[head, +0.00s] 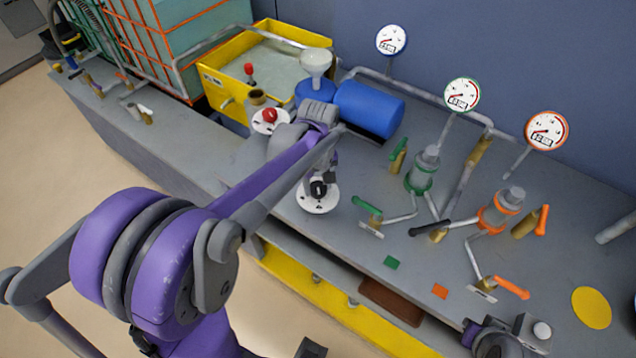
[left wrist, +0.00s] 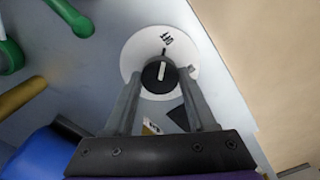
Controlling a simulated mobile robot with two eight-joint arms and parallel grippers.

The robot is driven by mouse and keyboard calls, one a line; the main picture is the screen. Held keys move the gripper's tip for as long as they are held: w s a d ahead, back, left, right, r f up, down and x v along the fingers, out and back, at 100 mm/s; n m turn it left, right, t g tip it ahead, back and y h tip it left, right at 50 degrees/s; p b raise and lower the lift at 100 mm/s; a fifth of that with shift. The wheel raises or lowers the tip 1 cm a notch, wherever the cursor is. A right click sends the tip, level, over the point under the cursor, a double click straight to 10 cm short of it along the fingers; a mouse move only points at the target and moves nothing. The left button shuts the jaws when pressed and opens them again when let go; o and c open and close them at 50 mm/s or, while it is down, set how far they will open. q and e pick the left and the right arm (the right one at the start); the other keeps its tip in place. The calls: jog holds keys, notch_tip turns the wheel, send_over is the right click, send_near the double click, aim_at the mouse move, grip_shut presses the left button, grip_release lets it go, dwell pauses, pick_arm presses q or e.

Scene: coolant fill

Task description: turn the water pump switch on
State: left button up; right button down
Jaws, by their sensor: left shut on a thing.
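The pump switch is a black knob on a round white plate (head: 318,204) near the bench's front edge. In the left wrist view, the black knob (left wrist: 158,78) has a pale pointer line that points roughly along the picture's vertical, toward small dark lettering on the plate that I cannot read surely. My left gripper (head: 319,186) reaches down over the plate, its fingers (left wrist: 160,98) on either side of the knob and shut on it.
A red button (head: 269,115) on another white plate and a blue cylinder (head: 370,108) stand behind my left gripper. Green-handled valves (head: 368,205), orange-handled valves (head: 510,287) and a black-handled valve (head: 430,228) lie to the right. A yellow tank (head: 232,92) stands behind left.

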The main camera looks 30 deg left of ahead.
aim_at(318, 187)
pick_arm(q)
jog(key=m, duration=0.3)
jog(key=shift+b, duration=0.3)
jog(key=m, duration=0.4)
jog(key=shift+m+b, duration=0.3)
jog(key=shift+m, duration=0.1)
jog(key=m, duration=0.4)
jog(key=shift+m+b, duration=0.3)
jog(key=shift+m, duration=1.7)
jog(key=o, duration=1.4)
jog(key=shift+c, duration=0.2)
jog(key=shift+d, duration=0.1)
notch_tip(318, 187, up, 11)
jog(key=shift+p, duration=0.4)
